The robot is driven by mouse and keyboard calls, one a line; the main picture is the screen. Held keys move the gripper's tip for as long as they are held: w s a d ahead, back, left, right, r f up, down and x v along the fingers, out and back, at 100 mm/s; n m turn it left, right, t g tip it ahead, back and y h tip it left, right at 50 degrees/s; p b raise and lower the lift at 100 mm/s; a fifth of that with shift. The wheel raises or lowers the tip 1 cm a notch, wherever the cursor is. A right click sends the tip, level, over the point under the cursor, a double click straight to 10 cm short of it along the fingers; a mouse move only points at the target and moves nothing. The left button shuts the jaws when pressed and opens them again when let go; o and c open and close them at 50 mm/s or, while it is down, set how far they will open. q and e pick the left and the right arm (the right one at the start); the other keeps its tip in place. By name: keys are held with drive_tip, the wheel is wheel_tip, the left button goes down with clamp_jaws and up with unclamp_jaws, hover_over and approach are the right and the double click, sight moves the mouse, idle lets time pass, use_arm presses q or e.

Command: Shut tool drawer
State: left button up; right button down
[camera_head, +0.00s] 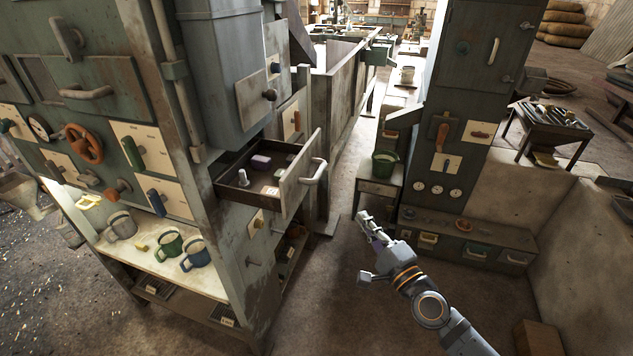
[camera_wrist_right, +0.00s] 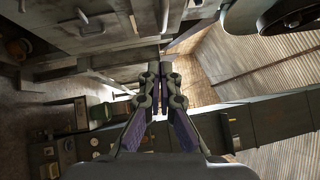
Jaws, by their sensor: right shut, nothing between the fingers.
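The tool drawer (camera_head: 300,182) is pulled out from the side of the large green-grey cabinet in the head view. Its light handle (camera_head: 319,171) faces right. A purple block, a pale upright piece and other small items lie inside it. My right gripper (camera_head: 363,216) is in front of the drawer, lower and to the right in the picture, apart from the handle. Its fingers are shut with nothing between them; they also show in the wrist view (camera_wrist_right: 159,72). I cannot pick out the drawer for certain in the wrist view. My left gripper is not in view.
The cabinet's lower shelf (camera_head: 150,262) holds several mugs. A green bucket (camera_head: 384,162) stands on a small stand behind my right gripper. A tall green cabinet (camera_head: 470,90) and a low concrete wall (camera_head: 590,225) stand to the right. The floor between the cabinets is open.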

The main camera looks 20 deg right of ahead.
drive_tip(key=w+a+r+p, duration=0.1)
drive_tip(key=w+a+p, duration=0.1)
drive_tip(key=w, duration=0.4)
drive_tip(key=w+a+r+p, duration=0.1)
drive_tip(key=w+a+p, duration=0.2)
drive_tip(key=w, duration=0.2)
drive_tip(key=shift+w+a+r+p, duration=0.2)
drive_tip(key=shift+w+r+p, duration=0.1)
drive_tip(key=shift+w, duration=0.1)
